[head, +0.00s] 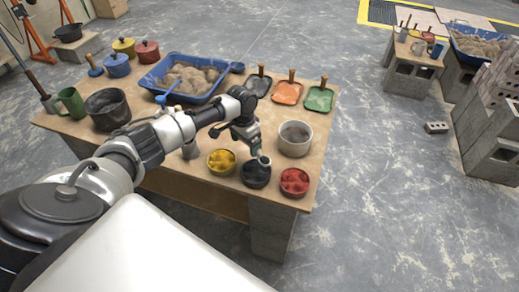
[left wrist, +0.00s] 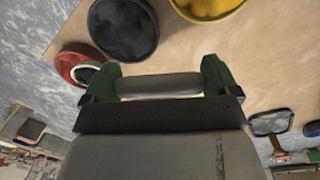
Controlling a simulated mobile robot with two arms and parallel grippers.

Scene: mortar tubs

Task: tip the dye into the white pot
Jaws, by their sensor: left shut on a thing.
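My left gripper (head: 254,148) is over the front of the table, just above the black bowl (head: 256,174). In the left wrist view its green fingertips (left wrist: 158,85) are shut on a grey rounded thing (left wrist: 155,86). A small light-rimmed, dark-centred round end (left wrist: 84,73) shows beside the left fingertip; I cannot tell whether it belongs to the held thing. The white pot (head: 295,139) stands upright right of the gripper, with brownish contents. A yellow bowl (head: 221,162) and a red bowl (head: 294,182) flank the black bowl. My right gripper is out of view.
A blue tub (head: 173,61) of mortar sits behind my arm. A black pot (head: 107,108) and green mug (head: 71,102) stand at left.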

